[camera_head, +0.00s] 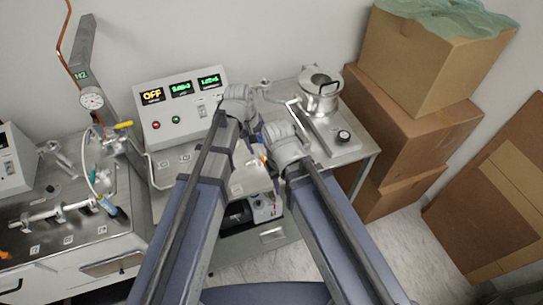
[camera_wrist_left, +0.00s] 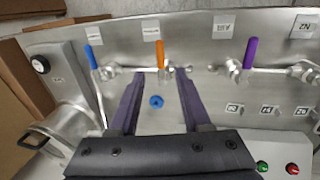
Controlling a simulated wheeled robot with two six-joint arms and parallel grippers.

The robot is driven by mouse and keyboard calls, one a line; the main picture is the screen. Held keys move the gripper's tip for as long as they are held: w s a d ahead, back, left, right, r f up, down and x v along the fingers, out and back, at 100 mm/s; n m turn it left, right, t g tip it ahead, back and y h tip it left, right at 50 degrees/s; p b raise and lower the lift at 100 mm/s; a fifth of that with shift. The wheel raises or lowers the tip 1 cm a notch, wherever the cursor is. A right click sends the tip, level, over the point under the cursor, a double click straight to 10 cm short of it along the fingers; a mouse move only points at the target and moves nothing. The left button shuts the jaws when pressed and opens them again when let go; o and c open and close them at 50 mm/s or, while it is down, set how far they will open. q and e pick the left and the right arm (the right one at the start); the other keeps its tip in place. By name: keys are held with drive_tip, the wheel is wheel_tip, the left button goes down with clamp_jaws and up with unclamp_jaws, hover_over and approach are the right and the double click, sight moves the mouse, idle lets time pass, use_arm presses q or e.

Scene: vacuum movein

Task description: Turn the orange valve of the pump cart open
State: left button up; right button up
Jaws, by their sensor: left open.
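The orange valve (camera_wrist_left: 160,54) shows in the left wrist view as an upright handle across a level metal pipe, below a small label. In the head view a bit of its orange handle (camera_head: 263,160) shows between my two wrists. My left gripper (camera_wrist_left: 157,78) is open and empty, its two dark purple fingers apart with the orange handle just beyond the tips, roughly centred between them. It does not visibly touch the handle. In the head view my left gripper (camera_head: 250,142) is partly hidden by the arms. My right arm's wrist is beside it; its jaws are hidden.
A blue handle (camera_wrist_left: 91,57) and a purple handle (camera_wrist_left: 250,53) flank the orange one on the same panel. Cardboard boxes (camera_head: 412,125) are stacked at the right.

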sight(263, 158)
use_arm(q)
drive_tip(key=shift+f, duration=0.2)
drive_tip(key=f+b, duration=0.3)
drive_tip(key=b, duration=0.1)
drive_tip(key=d+f+b, duration=0.1)
drive_tip(key=f+b, duration=0.2)
drive_tip(key=f, duration=0.1)
drive_tip(key=shift+w+d+f+b, duration=0.2)
drive_tip(key=shift+b, duration=0.2)
drive_tip(key=shift+c, duration=0.2)
clamp_jaws()
idle(0.8)
